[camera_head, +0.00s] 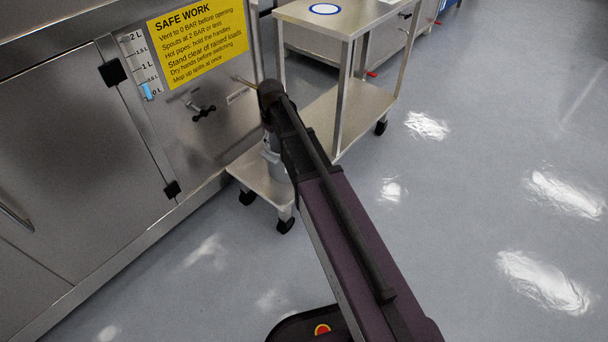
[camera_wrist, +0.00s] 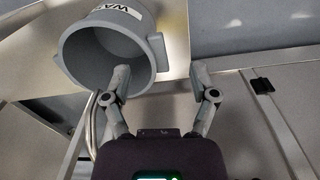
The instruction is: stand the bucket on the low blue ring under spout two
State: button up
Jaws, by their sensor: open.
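A grey bucket (camera_wrist: 108,50) with a partly cut-off label shows in the wrist view, its mouth facing the camera. In the head view a grey piece of what looks like the bucket (camera_head: 277,163) stands on the cart's lower shelf, mostly behind my arm. My gripper (camera_wrist: 161,80) is open. Its left finger overlaps the bucket's mouth beside the right rim, and its right finger is outside the bucket; contact cannot be told. In the head view my arm hides the gripper. A blue ring (camera_head: 324,9) lies on the cart's top shelf. The low ring is not visible.
The steel cart (camera_head: 352,103) has posts and an upper shelf close to my arm. A vessel panel with a black valve handle (camera_head: 203,110), a level gauge (camera_head: 142,66) and a yellow sign (camera_head: 198,35) stands at left. The floor at right is clear.

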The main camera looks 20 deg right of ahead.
jog(key=s+d+m, duration=0.2)
jog(key=s+d, duration=0.1)
jog(key=s, duration=0.7)
jog(key=s+d+m, duration=0.3)
jog(key=s, duration=0.7)
jog(key=shift+m, duration=0.3)
